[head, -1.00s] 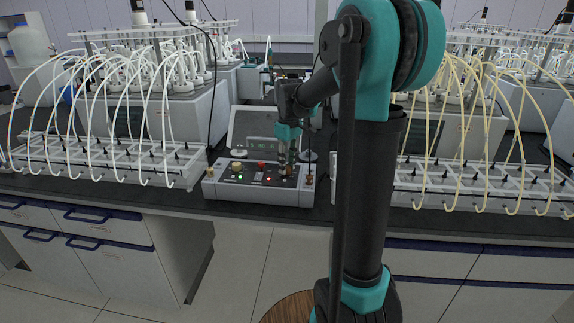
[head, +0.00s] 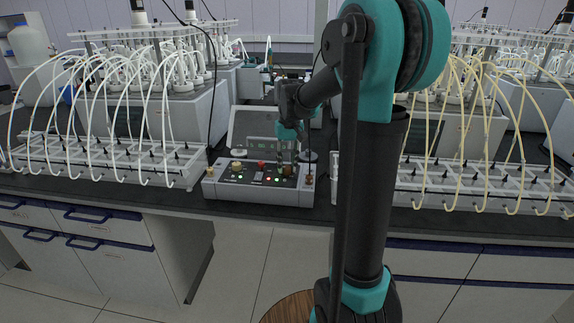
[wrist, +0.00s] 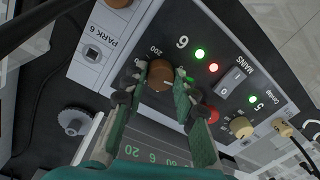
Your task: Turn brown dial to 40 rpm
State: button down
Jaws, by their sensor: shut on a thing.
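The brown dial (wrist: 160,76) sits on the grey control panel, beside the printed number 6, with scale marks such as 0 and 200 around it. My gripper (wrist: 160,88) is shut on the dial, one finger on each side of it. In the head view my gripper (head: 287,165) points down at the right part of the control box (head: 225,191); its fingers largely hide the dial there. A display with green digits (wrist: 140,154) shows beneath my gripper in the wrist view, partly covered. The dial's exact setting cannot be told.
Next to the dial are lit green (wrist: 199,54) and red (wrist: 213,68) lamps, a MAINS switch (wrist: 234,82), a red button (wrist: 211,114) and a beige dial (wrist: 240,127). Racks with white tubes (head: 100,160) and yellow tubes (head: 480,185) flank the box.

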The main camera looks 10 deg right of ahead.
aim_at(289, 167)
jog(key=shift+m, duration=2)
jog(key=c, duration=1.2)
grip_release()
jog(key=shift+r, duration=0.1)
jog(key=r, duration=1.1)
jog(key=shift+s+d+r, duration=0.1)
jog(key=shift+d+r, duration=0.2)
jog(key=shift+r, duration=0.1)
